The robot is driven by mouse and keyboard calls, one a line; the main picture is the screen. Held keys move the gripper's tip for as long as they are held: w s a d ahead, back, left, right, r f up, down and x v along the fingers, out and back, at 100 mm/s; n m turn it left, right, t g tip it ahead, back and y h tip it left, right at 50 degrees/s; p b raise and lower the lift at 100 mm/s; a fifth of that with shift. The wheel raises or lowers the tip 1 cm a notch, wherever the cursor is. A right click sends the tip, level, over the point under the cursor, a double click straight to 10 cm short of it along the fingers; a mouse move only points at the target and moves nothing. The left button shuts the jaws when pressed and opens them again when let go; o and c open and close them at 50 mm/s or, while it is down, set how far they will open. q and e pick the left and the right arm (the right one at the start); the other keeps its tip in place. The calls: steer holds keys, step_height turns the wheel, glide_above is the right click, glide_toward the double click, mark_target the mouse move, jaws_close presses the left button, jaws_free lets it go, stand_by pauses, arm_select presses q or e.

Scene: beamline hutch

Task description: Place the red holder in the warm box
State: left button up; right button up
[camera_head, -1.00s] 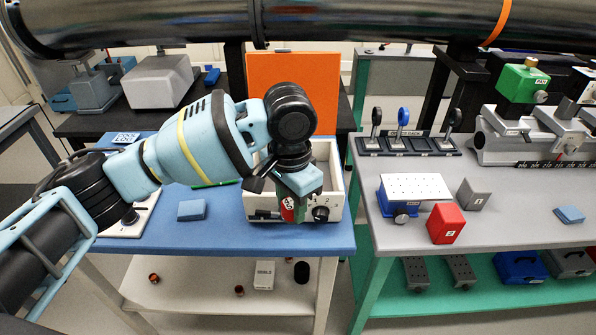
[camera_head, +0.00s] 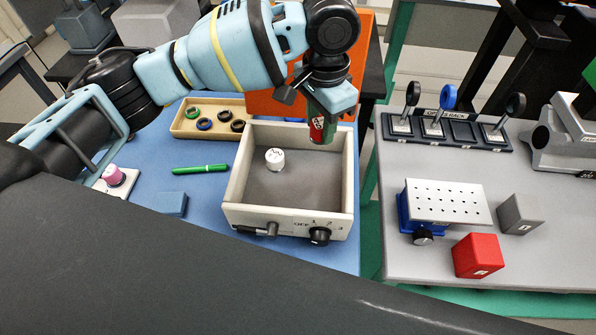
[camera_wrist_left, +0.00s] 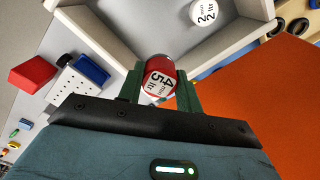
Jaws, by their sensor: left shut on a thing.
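The red holder (camera_head: 317,131) is a small red cylinder with a white printed top; its label shows in the left wrist view (camera_wrist_left: 160,77). My left gripper (camera_head: 323,128) is shut on it, with a green finger on each side. The warm box (camera_head: 233,213) is an open cream box with a dial and a lever on its front. In the head view, the holder appears over the box's back right corner; its exact height above the rim is unclear. A white-topped holder (camera_head: 275,159) stands inside, toward the back left. My right gripper is not in view.
A tray of rings (camera_head: 183,129), a green pen (camera_head: 200,169) and a blue block (camera_head: 171,204) lie left of the box. An orange panel (camera_head: 364,42) stands behind. The grey table (camera_head: 400,258) at right holds a rack, a perforated block and a red block (camera_head: 477,256).

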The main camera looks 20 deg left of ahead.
mark_target(319, 141)
arm_select(q)
steer(key=shift+s+f, duration=0.15)
steer(key=shift+f, duration=0.4)
step_height(319, 141, down, 4)
steer(key=shift+r, duration=0.15)
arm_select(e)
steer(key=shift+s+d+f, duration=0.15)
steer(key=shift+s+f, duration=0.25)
arm_select(q)
step_height(319, 141, down, 5)
steer(key=shift+f+b, duration=0.1)
steer(key=shift+b, duration=0.35)
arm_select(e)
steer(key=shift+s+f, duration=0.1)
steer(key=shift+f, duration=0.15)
arm_select(q)
steer(key=shift+f, duration=0.1)
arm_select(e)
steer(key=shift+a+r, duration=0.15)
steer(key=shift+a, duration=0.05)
arm_select(q)
steer(key=o, duration=1)
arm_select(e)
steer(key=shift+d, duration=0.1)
